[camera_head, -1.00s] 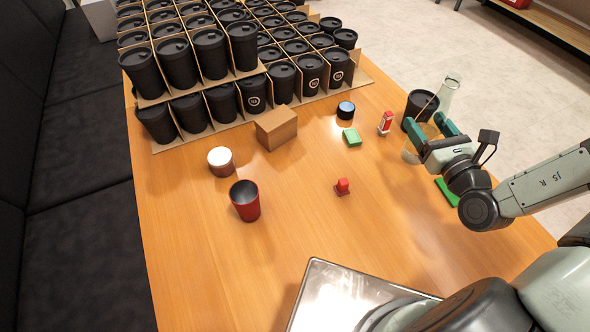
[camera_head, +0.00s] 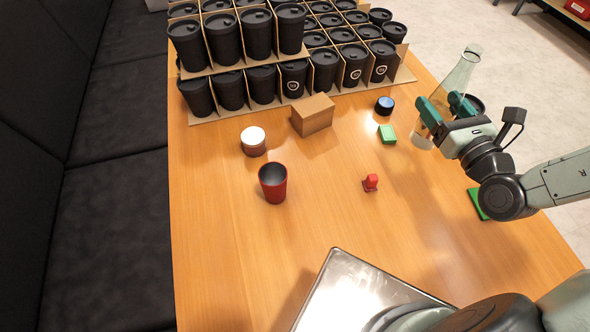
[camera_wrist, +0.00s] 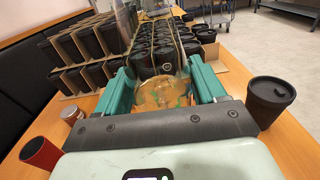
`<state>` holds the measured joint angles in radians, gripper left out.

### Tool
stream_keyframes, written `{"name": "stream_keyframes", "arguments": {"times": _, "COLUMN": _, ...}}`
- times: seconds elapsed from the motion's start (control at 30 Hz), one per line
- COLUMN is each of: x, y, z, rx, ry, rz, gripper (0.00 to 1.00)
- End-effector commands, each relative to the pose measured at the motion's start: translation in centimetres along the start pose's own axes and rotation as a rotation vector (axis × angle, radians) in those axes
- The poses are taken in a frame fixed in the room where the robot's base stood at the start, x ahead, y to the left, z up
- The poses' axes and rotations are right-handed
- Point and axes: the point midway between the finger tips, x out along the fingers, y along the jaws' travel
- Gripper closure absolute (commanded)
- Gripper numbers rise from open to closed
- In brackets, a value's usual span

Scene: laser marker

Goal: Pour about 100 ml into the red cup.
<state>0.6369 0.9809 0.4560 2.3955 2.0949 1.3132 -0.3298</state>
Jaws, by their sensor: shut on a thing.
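The red cup (camera_head: 273,183) stands upright and open on the wooden table, left of the middle; its dark inside looks empty from here. It also shows at the left edge of the wrist view (camera_wrist: 40,153). My gripper (camera_head: 443,112) is at the right side of the table, shut on a clear glass bottle (camera_head: 462,72). In the wrist view the bottle (camera_wrist: 163,92) stands between the teal fingers, with yellowish liquid low inside. The bottle is roughly upright, slightly tilted in the head view. It is well to the right of the red cup.
Crates of black cups (camera_head: 290,75) fill the back. A cardboard box (camera_head: 312,115), a white-topped jar (camera_head: 253,141), a small dark round tin (camera_head: 384,105), a green block (camera_head: 387,134) and a red stamp (camera_head: 371,182) stand between. A metal plate (camera_head: 345,290) lies in front. A black cup (camera_wrist: 270,97) is right of the gripper.

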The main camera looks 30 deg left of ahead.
Motion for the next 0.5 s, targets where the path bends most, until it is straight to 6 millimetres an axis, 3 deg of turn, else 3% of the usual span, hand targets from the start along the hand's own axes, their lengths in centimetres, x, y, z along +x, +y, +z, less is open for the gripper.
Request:
{"name": "stream_keyframes", "arguments": {"times": 0.3, "x": 4.7, "y": 10.2, "z": -0.1, "rx": 0.003, "ry": 0.001, "rz": 0.257, "gripper": 0.85}}
{"name": "stream_keyframes", "arguments": {"times": 0.5, "x": 6.3, "y": 16.7, "z": 0.0, "rx": 0.0, "ry": -0.001, "rz": 0.413, "gripper": 0.85}}
